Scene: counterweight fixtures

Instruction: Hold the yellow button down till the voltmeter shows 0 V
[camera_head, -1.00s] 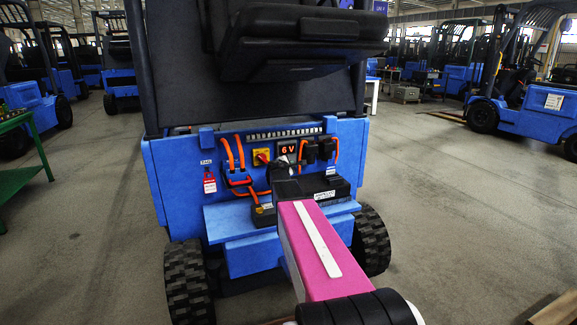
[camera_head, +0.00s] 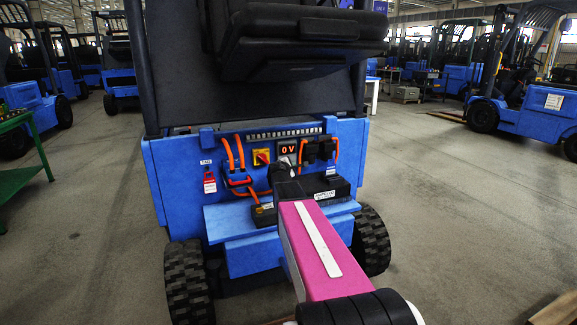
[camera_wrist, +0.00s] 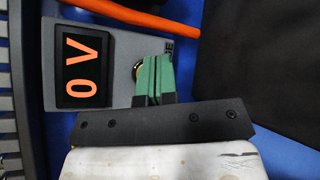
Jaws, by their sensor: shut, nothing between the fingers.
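The voltmeter (camera_head: 287,149) on the blue truck's rear panel reads 0 V in orange digits. In the wrist view the same display (camera_wrist: 83,75) appears turned on its side, set in a grey plate. My gripper (camera_wrist: 152,78) is shut, its green fingertips together over the grey plate beside the display. A sliver of a round, yellowish rim (camera_wrist: 137,70) shows at the fingertips' edge; the rest of the button is hidden behind them. The fingertips appear to touch it, but how far it is pressed cannot be seen. In the head view my gripper is largely hidden by my arm.
A yellow switch plate with a red knob (camera_head: 261,157) sits left of the voltmeter. A black battery-like box (camera_head: 325,188) lies below right.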

